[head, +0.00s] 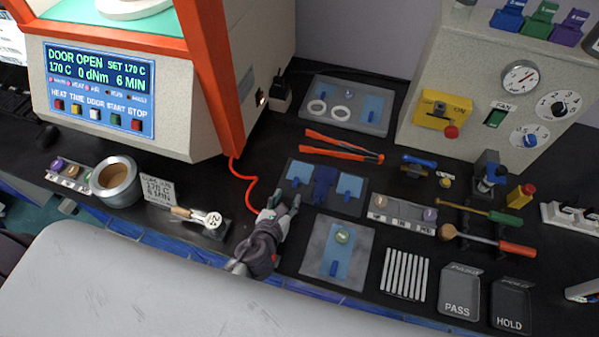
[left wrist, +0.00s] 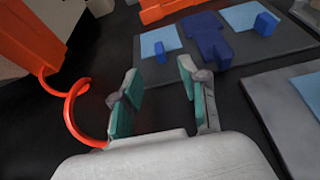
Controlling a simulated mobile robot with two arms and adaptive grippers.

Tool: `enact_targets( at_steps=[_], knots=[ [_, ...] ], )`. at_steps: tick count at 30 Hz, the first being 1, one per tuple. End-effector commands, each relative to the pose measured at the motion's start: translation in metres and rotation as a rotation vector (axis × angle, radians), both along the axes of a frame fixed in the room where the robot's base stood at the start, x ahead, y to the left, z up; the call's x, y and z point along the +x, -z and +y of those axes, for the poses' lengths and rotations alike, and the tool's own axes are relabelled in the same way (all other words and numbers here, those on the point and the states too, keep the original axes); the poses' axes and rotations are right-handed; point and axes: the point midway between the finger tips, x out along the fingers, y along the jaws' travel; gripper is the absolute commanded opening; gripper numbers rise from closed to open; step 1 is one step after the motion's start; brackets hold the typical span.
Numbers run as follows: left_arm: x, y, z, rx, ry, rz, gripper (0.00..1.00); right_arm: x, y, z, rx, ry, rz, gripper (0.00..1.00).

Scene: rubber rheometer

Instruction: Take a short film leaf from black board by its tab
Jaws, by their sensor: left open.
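The black board (head: 343,208) lies mid-bench, with two short light-blue film leaves on it and a dark blue piece (head: 324,184) between them. The left leaf (head: 299,170) has a small blue tab; the right leaf (head: 350,183) has one too. In the left wrist view the left leaf (left wrist: 150,41) and its upright tab (left wrist: 161,52) show just beyond my fingers, and the right leaf (left wrist: 240,16) lies farther right. My left gripper (head: 284,203) is open and empty at the board's near left corner; its green-padded fingers (left wrist: 160,90) stand apart. My right gripper is out of view.
Orange-handled tongs (head: 342,147) lie behind the board. A red cord (head: 250,190) loops to the left. A rheometer (head: 190,110) stands at the back left.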

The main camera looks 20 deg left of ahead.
Motion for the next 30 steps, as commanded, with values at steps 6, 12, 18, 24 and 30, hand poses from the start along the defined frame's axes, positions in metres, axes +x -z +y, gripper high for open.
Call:
enact_targets(
  at_steps=[6, 12, 18, 24, 30],
  knots=[
    [0.016, 0.004, -0.001, -0.001, 0.000, -0.001, 0.44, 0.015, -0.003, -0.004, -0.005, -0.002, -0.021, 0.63],
    [0.045, 0.015, -0.003, -0.001, 0.000, 0.000, 0.44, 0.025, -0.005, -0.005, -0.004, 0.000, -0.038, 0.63],
    [0.056, 0.019, -0.003, -0.001, 0.001, 0.001, 0.44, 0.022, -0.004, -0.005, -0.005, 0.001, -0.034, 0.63],
    [0.056, 0.019, -0.003, 0.000, 0.001, 0.000, 0.40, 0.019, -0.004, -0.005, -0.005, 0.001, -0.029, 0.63],
    [0.056, 0.019, -0.003, 0.000, 0.001, 0.000, 0.07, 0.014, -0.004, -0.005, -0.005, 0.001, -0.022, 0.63]
  ],
)
